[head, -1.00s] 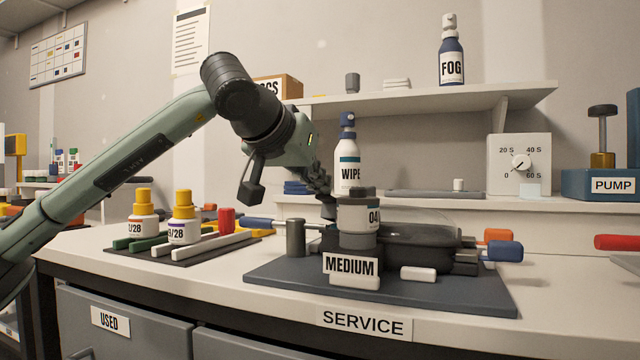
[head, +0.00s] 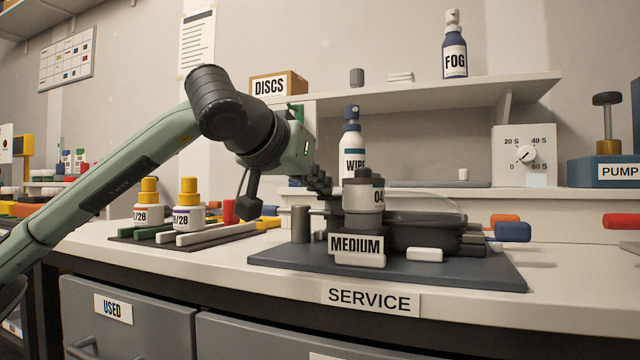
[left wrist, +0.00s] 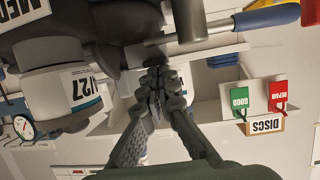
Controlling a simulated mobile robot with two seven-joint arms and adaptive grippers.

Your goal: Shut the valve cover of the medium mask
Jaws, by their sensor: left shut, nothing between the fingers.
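The medium mask (head: 425,236) lies on a dark blue-grey mat (head: 480,278), behind the MEDIUM label (head: 356,244). It has a dark body, a clear lens and a grey-white canister (head: 362,197) facing front. In the left wrist view the canister (left wrist: 62,82) shows at the left, beside the dark mask body. I cannot clearly pick out the valve cover; the canister and gripper hide part of that side. My left gripper (head: 326,190) is just left of and behind the canister. Its fingertips (left wrist: 160,78) are shut and empty, close to the mask's dark edge; contact is unclear.
A grey post (head: 300,224) stands on the mat left of the mask. A blue-handled tool (left wrist: 268,15) has its shaft near my fingertips. The wipe bottle (head: 352,150) stands behind the canister. Yellow-capped bottles (head: 188,207) stand at the left. The bench front is clear.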

